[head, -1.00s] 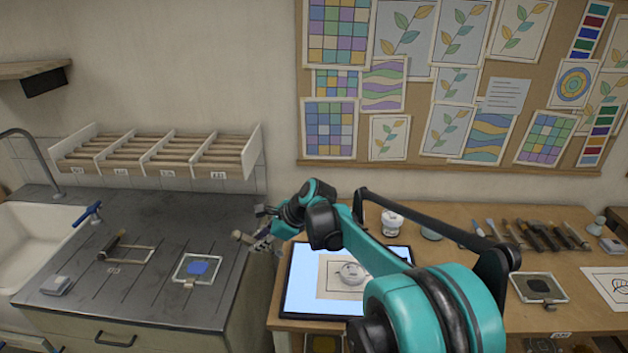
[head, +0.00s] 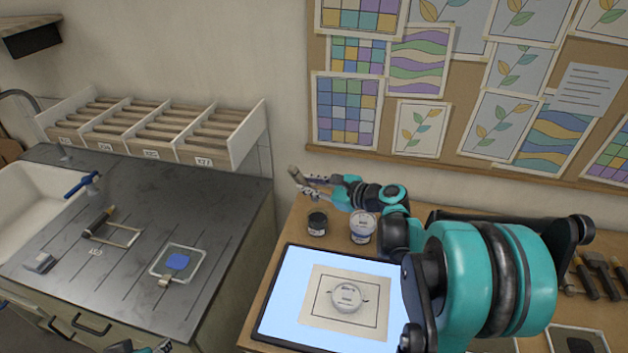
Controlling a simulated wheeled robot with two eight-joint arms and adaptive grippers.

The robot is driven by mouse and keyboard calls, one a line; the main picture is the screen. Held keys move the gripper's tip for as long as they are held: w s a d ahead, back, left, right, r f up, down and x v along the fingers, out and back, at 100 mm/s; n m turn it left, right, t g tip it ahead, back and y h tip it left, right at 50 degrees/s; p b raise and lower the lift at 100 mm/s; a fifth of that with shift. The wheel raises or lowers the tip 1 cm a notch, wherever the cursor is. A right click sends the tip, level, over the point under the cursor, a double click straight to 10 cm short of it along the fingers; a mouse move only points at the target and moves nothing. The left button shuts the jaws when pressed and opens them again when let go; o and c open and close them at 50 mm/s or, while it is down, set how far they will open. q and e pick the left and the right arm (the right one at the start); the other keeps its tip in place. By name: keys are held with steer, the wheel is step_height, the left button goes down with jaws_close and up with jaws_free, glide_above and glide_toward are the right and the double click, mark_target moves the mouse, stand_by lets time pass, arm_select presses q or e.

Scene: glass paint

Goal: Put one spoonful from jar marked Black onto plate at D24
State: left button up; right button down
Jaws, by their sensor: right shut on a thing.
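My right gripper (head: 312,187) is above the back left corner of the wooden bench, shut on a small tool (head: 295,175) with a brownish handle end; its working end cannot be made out. Just below stand a dark open-looking jar (head: 317,223) and a white jar with a blue label (head: 362,227); their labels are too small to read. A framed plate with blue paint (head: 178,261) lies on the dark counter. Another plate with a black patch (head: 577,341) is at the bottom right. No D24 mark is readable. Part of my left gripper (head: 155,347) shows at the bottom edge.
A lit panel (head: 275,310) bears a paper and a round white lidded item (head: 347,297). A slotted rack (head: 240,145) stands behind the counter. A roller tool (head: 98,222), a grey block (head: 39,263) and a sink (head: 30,205) are left. A gap separates counter and bench.

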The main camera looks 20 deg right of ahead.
step_height(320, 180, down, 8)
steer(key=d+b, duration=0.1)
steer(key=b, duration=0.5)
steer(key=shift+d, duration=0.3)
steer(key=shift+s+r, duration=0.1)
stand_by(0.4)
step_height(320, 180, up, 8)
steer(key=r+p, duration=0.1)
steer(key=p, duration=0.6)
glide_above(315, 204)
steer(key=a, duration=0.2)
steer(key=shift+s+f, duration=0.2)
steer(key=shift+f, duration=0.05)
steer(key=shift+f+b, duration=0.1)
steer(key=shift+b, duration=0.2)
